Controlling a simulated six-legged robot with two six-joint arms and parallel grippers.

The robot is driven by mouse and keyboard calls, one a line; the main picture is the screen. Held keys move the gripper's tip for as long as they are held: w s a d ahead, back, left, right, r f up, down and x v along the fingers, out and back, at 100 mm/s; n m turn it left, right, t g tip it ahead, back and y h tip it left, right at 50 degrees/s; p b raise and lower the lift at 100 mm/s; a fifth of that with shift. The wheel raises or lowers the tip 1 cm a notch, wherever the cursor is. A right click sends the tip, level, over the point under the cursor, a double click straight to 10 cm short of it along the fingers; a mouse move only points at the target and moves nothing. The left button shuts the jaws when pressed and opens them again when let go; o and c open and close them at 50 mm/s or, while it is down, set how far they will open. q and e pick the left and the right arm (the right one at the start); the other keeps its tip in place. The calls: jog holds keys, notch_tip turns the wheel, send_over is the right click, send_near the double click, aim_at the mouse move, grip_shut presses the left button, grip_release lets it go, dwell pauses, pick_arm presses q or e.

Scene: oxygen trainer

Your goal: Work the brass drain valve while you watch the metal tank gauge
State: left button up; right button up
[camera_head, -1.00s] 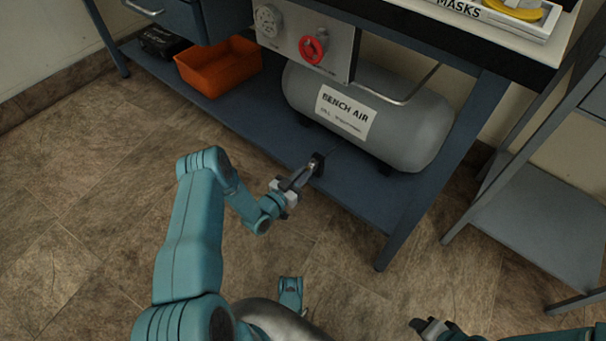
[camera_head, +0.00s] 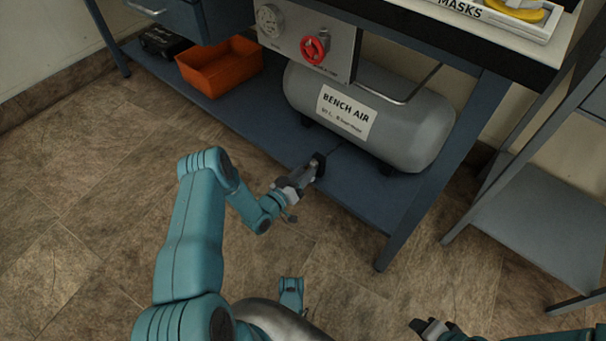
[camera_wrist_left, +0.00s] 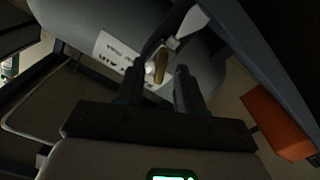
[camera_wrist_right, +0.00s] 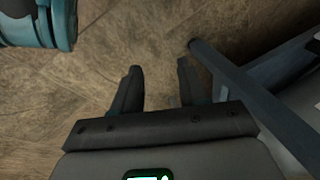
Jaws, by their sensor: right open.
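The grey air tank (camera_head: 410,130) lies on the lower shelf under the bench, with a white BENCH AIR label. It also shows in the left wrist view (camera_wrist_left: 85,18). A small brass piece, seemingly the drain valve (camera_wrist_left: 161,66), shows in the left wrist view between my left fingertips; contact is unclear. My left gripper (camera_head: 313,168) is at the tank's near underside by the shelf's front edge, its fingers apart (camera_wrist_left: 160,72). The valve is hidden in the head view. I cannot make out a tank gauge. My right gripper (camera_head: 425,325) is open and empty (camera_wrist_right: 158,75) above the floor.
A panel (camera_head: 340,62) above the tank carries a red handwheel (camera_head: 315,46) and a pale round fitting (camera_head: 269,20). An orange bin (camera_head: 218,68) and a black case (camera_head: 163,41) share the shelf (camera_head: 262,112). A bench leg (camera_head: 408,220) stands right; floor in front is clear.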

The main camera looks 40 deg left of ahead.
pick_arm(q)
jog(key=shift+s, duration=0.15)
jog(key=s+a+p, duration=0.1)
jog(key=s+p, duration=0.4)
jog(key=s, duration=1.1)
pick_arm(e)
jog(key=s+r+g, duration=0.1)
jog(key=s+r, duration=0.3)
jog(key=r, duration=0.1)
jog(key=shift+a+r+g, duration=0.2)
jog(key=shift+a+g, duration=0.1)
jog(key=shift+a, duration=0.1)
pick_arm(q)
jog(key=shift+a, duration=0.15)
dwell(5.2)
